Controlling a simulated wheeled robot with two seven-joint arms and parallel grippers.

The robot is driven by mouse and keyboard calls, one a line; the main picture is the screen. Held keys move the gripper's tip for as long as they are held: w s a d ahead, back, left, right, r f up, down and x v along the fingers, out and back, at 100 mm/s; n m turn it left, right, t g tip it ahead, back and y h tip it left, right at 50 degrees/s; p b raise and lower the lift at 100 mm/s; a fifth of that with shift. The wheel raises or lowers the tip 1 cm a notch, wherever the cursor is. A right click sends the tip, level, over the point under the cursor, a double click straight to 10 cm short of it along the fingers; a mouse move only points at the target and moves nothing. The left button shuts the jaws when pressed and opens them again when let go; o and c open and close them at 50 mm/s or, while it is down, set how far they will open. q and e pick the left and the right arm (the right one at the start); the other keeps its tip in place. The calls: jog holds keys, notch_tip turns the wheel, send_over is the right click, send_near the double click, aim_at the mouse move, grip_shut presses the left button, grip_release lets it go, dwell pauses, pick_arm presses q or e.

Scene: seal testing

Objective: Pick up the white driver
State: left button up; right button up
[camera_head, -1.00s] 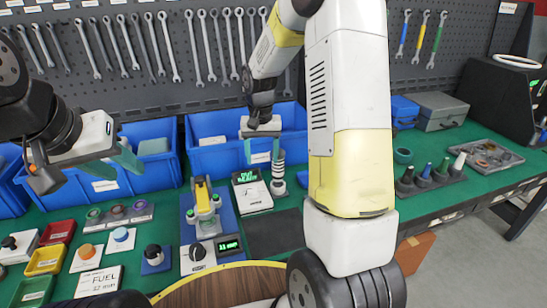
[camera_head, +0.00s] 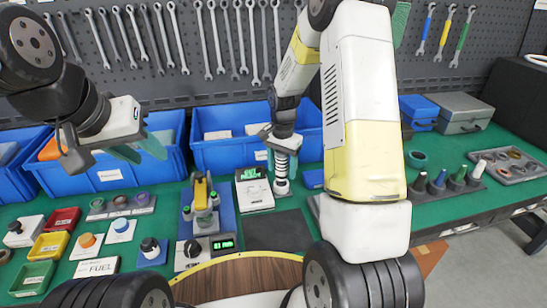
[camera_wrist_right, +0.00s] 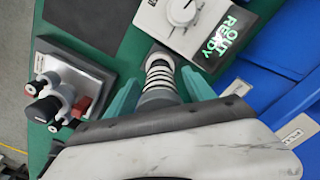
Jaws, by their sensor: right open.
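My left gripper (camera_head: 140,150) is open and empty above the left blue bin.
A white device with a green display (camera_head: 253,190) stands just left of the post. A yellow-armed fixture (camera_head: 201,197) is further left. Blue bins (camera_head: 225,155) line the back. A grey parts tray (camera_head: 510,165) is right of the rack. My right arm crosses the middle.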

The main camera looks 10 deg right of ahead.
aim_at(281, 159)
jog(key=shift+f, duration=0.4)
grip_shut()
jog(key=shift+r, duration=0.1)
jog(key=shift+r, duration=0.15)
jog(key=shift+w+a+r, duration=0.1)
jog(key=shift+r, duration=0.5)
jog(key=shift+s+a+r, duration=0.1)
jog(key=shift+s+r, duration=0.1)
jog(key=shift+r, duration=0.95)
jog(key=s+a, duration=0.3)
jog(key=s, duration=0.4)
jog(key=s+a+r, duration=0.1)
jog(key=s+a, duration=0.2)
jog(key=s, duration=0.4)
jog(key=shift+s, duration=0.25)
